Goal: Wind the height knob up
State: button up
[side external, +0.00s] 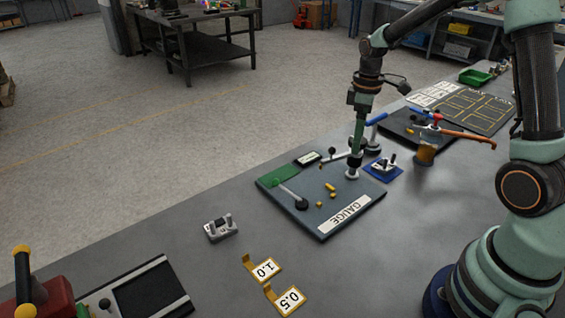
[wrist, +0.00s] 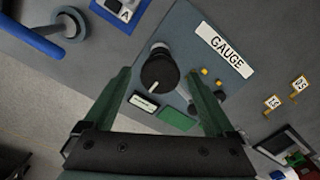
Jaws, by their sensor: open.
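The gauge board (side external: 335,220) is a dark slab with a white GAUGE label (side external: 343,214). In the wrist view, a round black knob with a white pointer line (wrist: 160,72) stands on a pale post on this board (wrist: 190,38). My gripper (wrist: 158,78) is open, with one green finger on each side of the knob and gaps showing. In the side view, my gripper (side external: 354,168) points down at the board's far right corner, over a pale round base (side external: 351,175). The knob itself is hard to make out there.
A green pad (side external: 276,176), a small display (side external: 307,159) and yellow pieces (side external: 331,187) are on the board. Grey part (side external: 221,228) and yellow tags (side external: 284,299) lie nearer.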

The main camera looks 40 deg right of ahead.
jog(key=shift+r, duration=3.2)
jog(key=shift+r, duration=0.1)
jog(key=shift+a+r, duration=0.15)
jog(key=s+a+r+m+t, duration=0.5)
jog(key=s+a+r+m, duration=0.1)
jog(key=s+a, duration=0.5)
jog(key=shift+s+a+t, duration=0.25)
jog(key=shift+a+t, duration=0.05)
jog(key=shift+a, duration=0.3)
